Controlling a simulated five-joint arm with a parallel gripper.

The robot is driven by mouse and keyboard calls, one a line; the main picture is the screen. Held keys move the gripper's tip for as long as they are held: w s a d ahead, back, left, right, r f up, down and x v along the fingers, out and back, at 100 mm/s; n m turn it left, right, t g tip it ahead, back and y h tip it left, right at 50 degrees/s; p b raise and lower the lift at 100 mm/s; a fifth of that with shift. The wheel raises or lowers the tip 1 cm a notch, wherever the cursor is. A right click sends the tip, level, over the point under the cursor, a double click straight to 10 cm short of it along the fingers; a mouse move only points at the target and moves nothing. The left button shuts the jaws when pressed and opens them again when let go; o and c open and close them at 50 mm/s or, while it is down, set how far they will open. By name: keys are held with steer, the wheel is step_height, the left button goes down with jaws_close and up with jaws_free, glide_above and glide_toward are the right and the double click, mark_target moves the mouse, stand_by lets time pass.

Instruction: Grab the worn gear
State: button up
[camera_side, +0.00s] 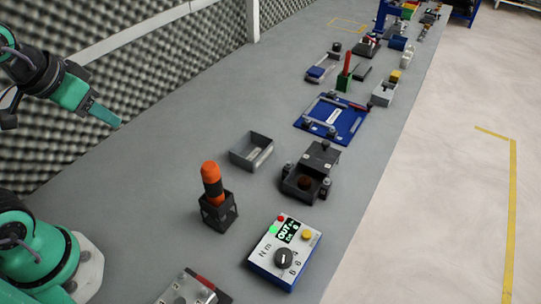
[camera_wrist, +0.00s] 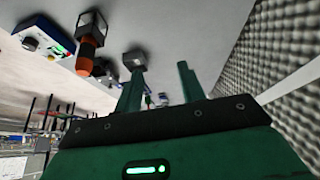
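A dark brown round part that looks like the worn gear (camera_side: 304,183) sits in a black open-topped box (camera_side: 291,191) right of the middle in the side view. I cannot make it out in the wrist view. My gripper (camera_side: 112,118) is at the upper left of the side view, raised and well away from the box, near the foam wall. In the wrist view its two green fingers (camera_wrist: 158,76) stand apart with nothing between them.
A grey tray (camera_side: 240,153) and an orange-handled tool in a black holder (camera_side: 211,185) stand between my gripper and the box. A blue dial unit (camera_side: 263,262) is at the front. A foam wall (camera_side: 150,85) borders the left. Free bench lies along it.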

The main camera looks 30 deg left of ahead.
steer(key=w+d+r+g, duration=0.2)
steer(key=w+d, duration=0.3)
steer(key=w, duration=0.4)
steer(key=n+g, duration=0.2)
steer(key=g, duration=0.2)
glide_above(305, 181)
steer(key=f, duration=1.6)
steer(key=shift+w+a+f, duration=0.1)
steer(key=shift+a+f, duration=0.25)
steer(key=shift+d+f, duration=0.35)
steer(key=shift+f, duration=1.35)
steer(key=shift+f, duration=2.6)
